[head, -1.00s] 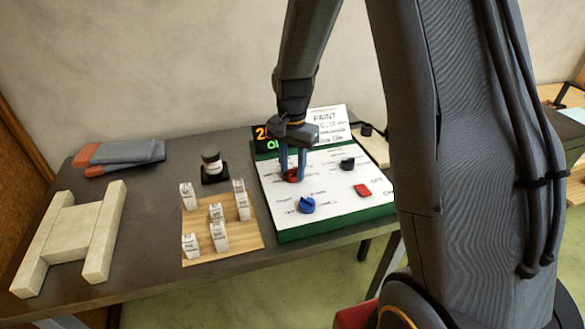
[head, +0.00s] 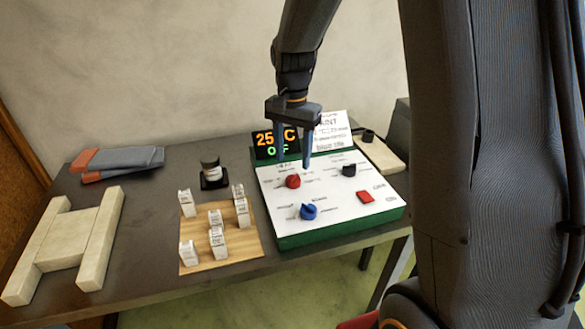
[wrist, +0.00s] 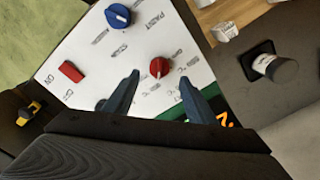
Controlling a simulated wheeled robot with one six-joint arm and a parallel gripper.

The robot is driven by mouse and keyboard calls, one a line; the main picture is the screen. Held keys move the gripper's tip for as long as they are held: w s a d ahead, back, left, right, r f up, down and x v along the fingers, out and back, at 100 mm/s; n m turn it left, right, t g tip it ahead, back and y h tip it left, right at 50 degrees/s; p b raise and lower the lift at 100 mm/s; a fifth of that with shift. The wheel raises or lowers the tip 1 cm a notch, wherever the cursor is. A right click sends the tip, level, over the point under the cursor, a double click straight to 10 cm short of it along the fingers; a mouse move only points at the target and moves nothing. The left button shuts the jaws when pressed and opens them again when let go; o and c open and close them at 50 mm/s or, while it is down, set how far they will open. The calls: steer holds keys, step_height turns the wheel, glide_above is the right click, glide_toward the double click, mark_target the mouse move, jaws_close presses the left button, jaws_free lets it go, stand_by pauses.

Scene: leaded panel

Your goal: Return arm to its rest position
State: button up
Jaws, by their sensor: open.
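My gripper (head: 294,158) is open and empty, with its two fingers pointing down above the control panel (head: 345,230). In the head view its fingertips stand just above and behind the red knob (head: 293,181). In the wrist view the red knob (wrist: 159,67) shows beyond the gap between the fingers (wrist: 160,90), clear of both. The panel has a white face and a green base. A blue knob (head: 308,211), a black knob (head: 348,170) and a red square button (head: 365,196) are on it. The display (head: 275,143) reads 25 and C, partly hidden by my gripper.
A wooden board (head: 222,262) with several small white labelled blocks lies left of the panel. A dark-lidded jar (head: 211,168) stands behind it on a black base. Bare table lies between.

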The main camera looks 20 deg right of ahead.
steer(key=shift+r, duration=0.6)
steer(key=s+f+n+t+b, duration=0.1)
steer(key=s+f+n, duration=0.3)
steer(key=s+n, duration=0.5)
steer(key=s, duration=0.8)
steer(key=shift+s+f, duration=0.15)
